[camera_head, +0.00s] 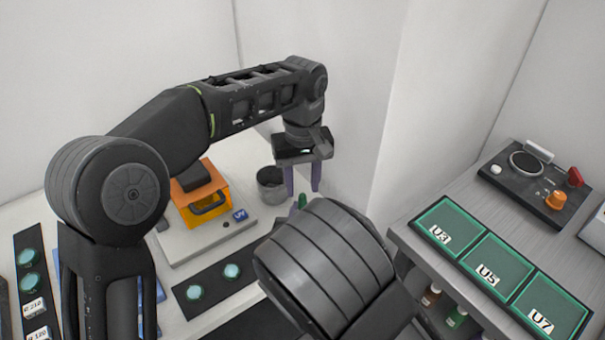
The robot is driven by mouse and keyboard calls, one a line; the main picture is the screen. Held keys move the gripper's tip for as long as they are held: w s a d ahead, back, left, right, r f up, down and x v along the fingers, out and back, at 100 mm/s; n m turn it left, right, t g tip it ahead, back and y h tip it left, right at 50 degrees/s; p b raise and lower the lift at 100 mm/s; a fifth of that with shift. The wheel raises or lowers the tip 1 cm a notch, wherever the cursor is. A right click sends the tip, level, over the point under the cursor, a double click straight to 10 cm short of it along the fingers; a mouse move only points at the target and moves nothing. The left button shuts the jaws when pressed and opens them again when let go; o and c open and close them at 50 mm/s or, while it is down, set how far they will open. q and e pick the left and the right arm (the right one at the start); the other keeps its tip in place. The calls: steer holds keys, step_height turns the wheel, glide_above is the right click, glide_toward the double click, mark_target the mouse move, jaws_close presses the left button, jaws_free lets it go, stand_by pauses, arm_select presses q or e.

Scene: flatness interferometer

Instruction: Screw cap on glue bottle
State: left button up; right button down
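A brown bottle (431,295) and a green bottle (457,317) stand on the shelf under the right counter.
Green trays (487,268) and a black control panel (533,180) are on the right counter. A white wall corner is close behind my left gripper.

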mark_target(303, 196)
arm_select(q)
steer(key=shift+f, duration=2.6)
steer(key=shift+c, duration=0.4)
jaws_close()
steer(key=m, duration=0.4)
steer(key=shift+m, duration=0.4)
steer(key=m, duration=0.7)
steer(key=shift+o, duration=0.9)
jaws_free()
